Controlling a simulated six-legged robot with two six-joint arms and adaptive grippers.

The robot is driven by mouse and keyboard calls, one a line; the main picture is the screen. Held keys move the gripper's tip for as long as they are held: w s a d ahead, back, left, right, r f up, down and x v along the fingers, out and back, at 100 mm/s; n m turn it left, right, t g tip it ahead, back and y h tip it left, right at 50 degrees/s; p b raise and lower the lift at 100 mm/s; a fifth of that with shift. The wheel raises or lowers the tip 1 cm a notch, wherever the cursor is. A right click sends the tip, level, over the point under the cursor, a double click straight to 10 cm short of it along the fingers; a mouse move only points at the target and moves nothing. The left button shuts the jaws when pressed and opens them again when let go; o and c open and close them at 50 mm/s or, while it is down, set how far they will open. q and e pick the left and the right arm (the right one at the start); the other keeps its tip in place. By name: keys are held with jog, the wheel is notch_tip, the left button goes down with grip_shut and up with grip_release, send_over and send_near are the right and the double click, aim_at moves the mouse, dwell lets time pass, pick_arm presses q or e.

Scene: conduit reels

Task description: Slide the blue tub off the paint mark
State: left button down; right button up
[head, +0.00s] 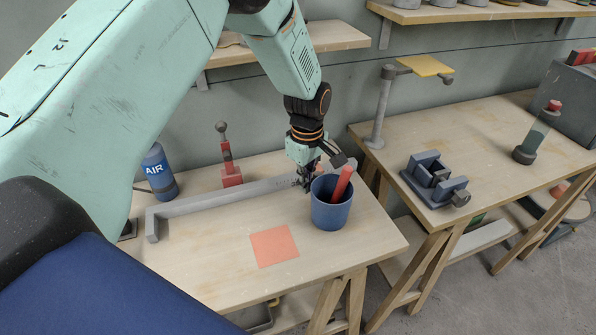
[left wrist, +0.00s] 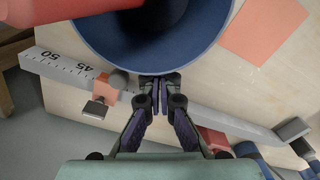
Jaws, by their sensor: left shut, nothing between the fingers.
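The blue tub (head: 331,210) stands upright near the right end of the left bench, with a red bar (head: 342,184) leaning in it. The salmon-orange paint mark (head: 274,246) lies fully visible on the bench top, left of the tub and apart from it. My left gripper (head: 307,183) is shut and empty at the tub's back left side. In the left wrist view, its fingertips (left wrist: 158,82) are at the wall of the tub (left wrist: 150,52); I cannot tell if they touch. The paint mark (left wrist: 264,28) also shows there.
A long grey ruler-like bar (head: 225,199) lies behind the tub and mark. A blue AIR bottle (head: 159,172) and a red-based post (head: 229,165) stand behind it. A second bench on the right holds a grey vise (head: 436,180). The front left bench top is clear.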

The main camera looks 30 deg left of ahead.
aim_at(322, 192)
pick_arm(q)
jog(key=shift+s+d+r, duration=0.15)
jog(key=shift+s+d, duration=0.05)
jog(key=shift+d, duration=0.5)
jog(key=shift+a, duration=0.15)
jog(key=shift+s+d+p, duration=0.25)
jog(key=shift+d+p, duration=0.15)
jog(key=shift+d, duration=0.55)
jog(key=shift+s+d+p, duration=0.2)
jog(key=shift+d+p, duration=0.2)
jog(key=shift+d, duration=0.55)
notch_tip(322, 192, up, 12)
